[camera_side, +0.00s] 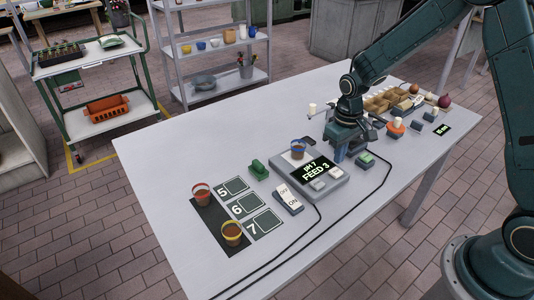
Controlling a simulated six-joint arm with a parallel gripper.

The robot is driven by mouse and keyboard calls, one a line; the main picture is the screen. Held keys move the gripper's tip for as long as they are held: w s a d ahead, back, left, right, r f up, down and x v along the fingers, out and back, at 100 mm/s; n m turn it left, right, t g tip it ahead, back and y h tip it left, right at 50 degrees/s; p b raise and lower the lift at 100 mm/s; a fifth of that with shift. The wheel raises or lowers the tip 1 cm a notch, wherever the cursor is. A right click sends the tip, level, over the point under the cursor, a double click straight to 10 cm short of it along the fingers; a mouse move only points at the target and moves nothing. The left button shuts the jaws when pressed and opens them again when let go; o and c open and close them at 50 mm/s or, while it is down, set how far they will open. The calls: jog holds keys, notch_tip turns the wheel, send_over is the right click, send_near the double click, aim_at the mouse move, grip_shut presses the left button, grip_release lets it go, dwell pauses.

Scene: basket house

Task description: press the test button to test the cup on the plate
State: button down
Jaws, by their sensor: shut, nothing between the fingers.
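A grey tester (340,189) stands on the table, its dark display reading "pH 7 FEED 3". A blue-rimmed cup (298,148) with brown contents stands upright on a pale plate at the tester's far left. Two pale buttons show on the tester, one nearer the display (318,185) and one farther right (335,173). A separate box with a green button (366,158) lies to the right. I cannot read which is the test button. My gripper (339,159) points down, shut and empty, just behind the tester's right end. Its contact with anything is unclear.
A red-rimmed cup (200,192) and a yellow-rimmed cup (232,233) stand on a dark mat beside cards marked 5, 6 and 7. An ON/OFF switch (288,197), a green object (259,169) and black cables lie nearby. Wooden trays (378,103) crowd the right.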

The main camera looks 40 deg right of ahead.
notch_tip(320, 180, up, 4)
dwell(0.5)
jog(key=shift+r, duration=0.1)
jog(key=s+a+r+t, duration=0.25)
jog(key=s+r, duration=0.65)
jog(key=r, duration=0.5)
jog(key=s+a+r+t, duration=0.1)
jog(key=s+r+t, duration=0.2)
jog(key=s, duration=1.1)
jog(key=shift+s+r, duration=0.25)
jog(key=shift+r, duration=0.9)
jog(key=shift+a, duration=0.1)
